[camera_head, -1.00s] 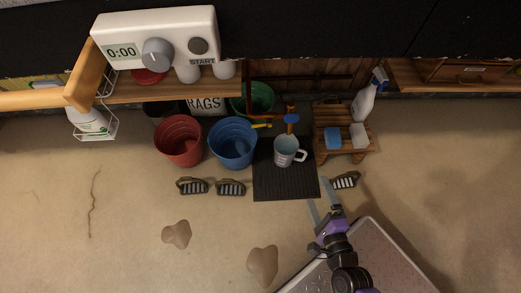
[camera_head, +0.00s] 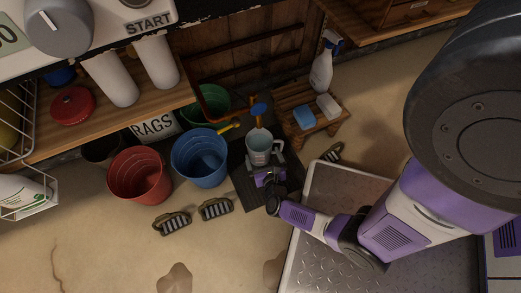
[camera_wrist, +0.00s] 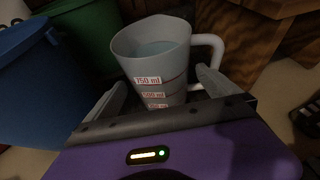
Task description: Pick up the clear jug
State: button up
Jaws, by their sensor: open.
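The clear jug (camera_head: 259,146) stands upright on a black ribbed mat (camera_head: 244,187), with its handle to the right. In the wrist view the jug (camera_wrist: 158,60) shows red volume marks and faces me, with its rim above my fingers. My gripper (camera_head: 268,174) is just on the near side of the jug, low over the mat. In the wrist view my gripper (camera_wrist: 160,98) is open, one finger at each side of the jug's lower part. The right finger is close to the lower end of the handle; I cannot tell whether either finger touches the jug.
A blue bucket (camera_head: 200,158) stands left of the jug, with a red bucket (camera_head: 139,176) further left and a green bucket (camera_head: 209,104) behind. A wooden stool (camera_head: 322,123) with two sponges and a spray bottle (camera_head: 323,66) stands at the back right. Brushes (camera_head: 216,209) lie in front.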

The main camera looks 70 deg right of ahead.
aim_at(257, 140)
jog(key=b+x, duration=0.2)
jog(key=x, duration=0.3)
jog(key=shift+a, duration=0.1)
jog(key=shift+r, duration=0.15)
jog(key=c, duration=1.3)
jog(key=shift+r, duration=0.15)
